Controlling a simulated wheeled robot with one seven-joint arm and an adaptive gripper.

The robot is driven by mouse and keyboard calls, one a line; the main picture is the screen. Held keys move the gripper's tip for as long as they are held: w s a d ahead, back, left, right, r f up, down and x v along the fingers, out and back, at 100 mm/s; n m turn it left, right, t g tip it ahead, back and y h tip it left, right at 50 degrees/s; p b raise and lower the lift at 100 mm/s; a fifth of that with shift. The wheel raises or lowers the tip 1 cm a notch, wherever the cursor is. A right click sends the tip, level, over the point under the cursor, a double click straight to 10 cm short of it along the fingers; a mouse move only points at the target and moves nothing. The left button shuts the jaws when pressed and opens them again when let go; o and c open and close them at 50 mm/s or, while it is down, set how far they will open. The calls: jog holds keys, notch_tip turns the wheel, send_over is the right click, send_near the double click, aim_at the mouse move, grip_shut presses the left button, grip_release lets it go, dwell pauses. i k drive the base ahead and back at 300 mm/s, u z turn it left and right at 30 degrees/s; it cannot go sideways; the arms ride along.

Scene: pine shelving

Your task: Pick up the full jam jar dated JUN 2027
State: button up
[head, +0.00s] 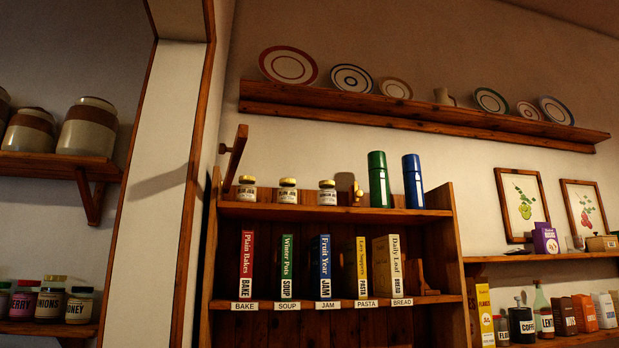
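Three small jars with gold lids stand in a row on the top shelf of the pine bookcase (310,212): a left jar (247,191), a middle jar (288,193) and a right jar (328,195). Each has a white label with small dark print. The print is too small to read a date, and I cannot tell how full each jar is. My gripper is not in view.
A green flask (378,180) and a blue flask (413,182) stand right of the jars. Books (247,265) stand on the labelled shelf below. A plate shelf (420,115) runs above. A wall edge (195,170) rises at left.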

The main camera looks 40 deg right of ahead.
aim_at(246, 191)
jog(key=z, duration=0.55)
jog(key=i, duration=1.05)
jog(key=z, duration=0.35)
